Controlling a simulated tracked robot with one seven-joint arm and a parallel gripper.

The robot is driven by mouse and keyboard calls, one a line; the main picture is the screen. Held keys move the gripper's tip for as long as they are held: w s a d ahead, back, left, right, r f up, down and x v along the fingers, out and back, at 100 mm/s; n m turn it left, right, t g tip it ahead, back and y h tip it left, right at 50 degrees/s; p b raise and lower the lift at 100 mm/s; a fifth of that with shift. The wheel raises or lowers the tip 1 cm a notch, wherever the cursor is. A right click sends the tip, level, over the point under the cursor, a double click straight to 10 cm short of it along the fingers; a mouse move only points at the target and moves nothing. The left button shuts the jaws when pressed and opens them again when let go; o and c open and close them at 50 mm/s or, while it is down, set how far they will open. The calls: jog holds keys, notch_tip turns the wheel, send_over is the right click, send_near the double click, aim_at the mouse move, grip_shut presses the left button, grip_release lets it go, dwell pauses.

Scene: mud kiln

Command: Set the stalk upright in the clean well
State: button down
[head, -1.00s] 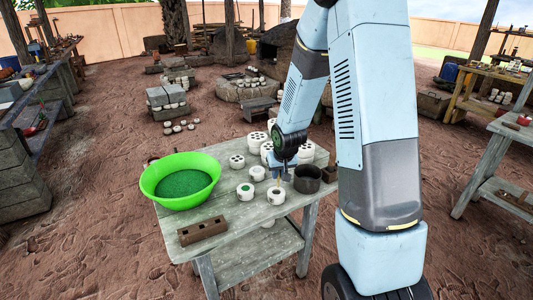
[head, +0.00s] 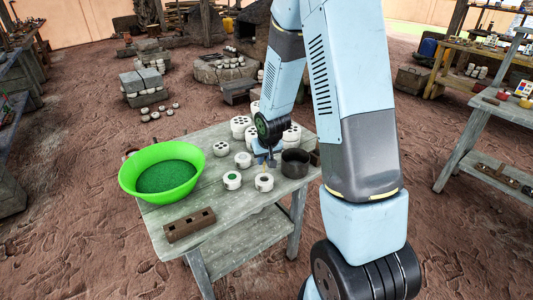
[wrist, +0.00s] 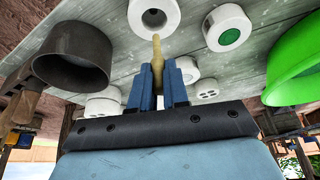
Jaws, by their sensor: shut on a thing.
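My gripper (wrist: 158,85) is shut on a thin yellowish stalk (wrist: 157,55). In the wrist view the stalk points away from the fingers towards a white round well with an open, empty-looking hole (wrist: 153,27); its tip overlaps the well's near rim. I cannot tell whether it touches. In the head view the gripper (head: 271,163) is just above and behind this well (head: 264,188), and the stalk is too small to make out surely. A second white well (head: 232,186) has green filling; it also shows in the wrist view (wrist: 228,14).
A bright green basin (head: 128,177) of green material stands left on the table (head: 228,215). A brown holed brick (head: 190,226) lies at the front. A dark pot (head: 295,165) stands close right of the gripper. Several white holed pieces (head: 241,124) stand behind.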

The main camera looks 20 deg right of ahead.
aim_at(264, 170)
jog(key=shift+f, duration=2.25)
jog(key=shift+s, duration=0.2)
jog(key=shift+f, duration=0.5)
dwell(0.8)
jog(key=c, duration=1)
grip_release()
jog(key=shift+c, duration=0.2)
jog(key=shift+o, duration=0.8)
jog(key=shift+r, duration=0.1)
jog(key=shift+s+r, duration=0.1)
jog(key=shift+r, duration=3.35)
